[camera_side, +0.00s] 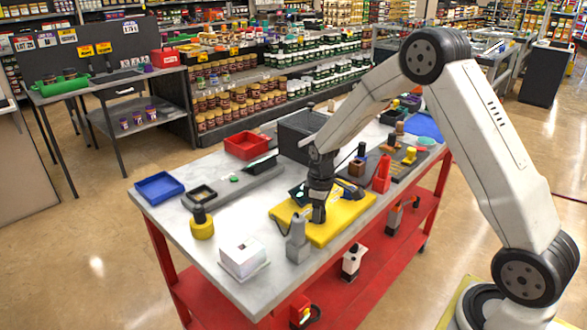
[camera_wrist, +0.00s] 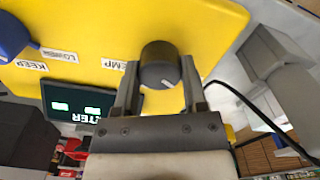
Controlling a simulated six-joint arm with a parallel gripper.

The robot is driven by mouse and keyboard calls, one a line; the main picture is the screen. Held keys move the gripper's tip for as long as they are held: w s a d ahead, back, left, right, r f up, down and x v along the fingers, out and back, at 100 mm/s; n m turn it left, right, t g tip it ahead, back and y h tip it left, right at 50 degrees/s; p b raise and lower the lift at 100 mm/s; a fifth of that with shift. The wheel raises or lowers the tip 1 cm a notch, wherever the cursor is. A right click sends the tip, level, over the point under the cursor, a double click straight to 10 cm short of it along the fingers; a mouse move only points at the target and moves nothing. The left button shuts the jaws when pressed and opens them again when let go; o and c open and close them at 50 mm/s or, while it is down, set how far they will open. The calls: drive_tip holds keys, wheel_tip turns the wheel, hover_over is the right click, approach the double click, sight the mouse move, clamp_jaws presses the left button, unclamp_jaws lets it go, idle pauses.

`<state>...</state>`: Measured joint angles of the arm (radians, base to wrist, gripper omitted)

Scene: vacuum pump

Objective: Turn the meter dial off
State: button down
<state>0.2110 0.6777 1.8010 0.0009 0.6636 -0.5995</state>
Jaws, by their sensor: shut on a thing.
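The meter's dial (camera_wrist: 158,62) is a round dark grey knob with a white pointer mark, standing on a yellow board. In the wrist view my gripper (camera_wrist: 160,85) has one finger on each side of the knob and is shut on it. The mark points toward the lower right of that picture. The meter's dark display (camera_wrist: 75,105) with lit green patches sits at lower left, with part of the word "METER" showing upside down. In the side view my gripper (camera_side: 318,213) points down at the yellow board (camera_side: 345,227), and hides the knob.
A grey device (camera_side: 298,240) with a cable stands close beside the board. A white box (camera_side: 243,258), a yellow-and-black knob-like part (camera_side: 201,225) and a blue tray (camera_side: 159,187) are at the table's left. A red part (camera_side: 382,173) stands beyond the board.

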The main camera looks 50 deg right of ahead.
drive_tip(key=shift+c, duration=0.7)
unclamp_jaws()
drive_tip(key=shift+r, duration=3.95)
drive_tip(key=s+a+m+t, duration=0.1)
drive_tip(key=s+a, duration=0.3)
drive_tip(key=s, duration=0.4)
drive_tip(key=s+a+m+t, duration=0.1)
drive_tip(key=s+a+m, duration=0.2)
drive_tip(key=s+a, duration=0.2)
drive_tip(key=s, duration=0.3)
drive_tip(key=shift+s+a+f+t, duration=0.2)
drive_tip(key=shift+a+f+t, duration=0.05)
drive_tip(key=shift+t, duration=0.05)
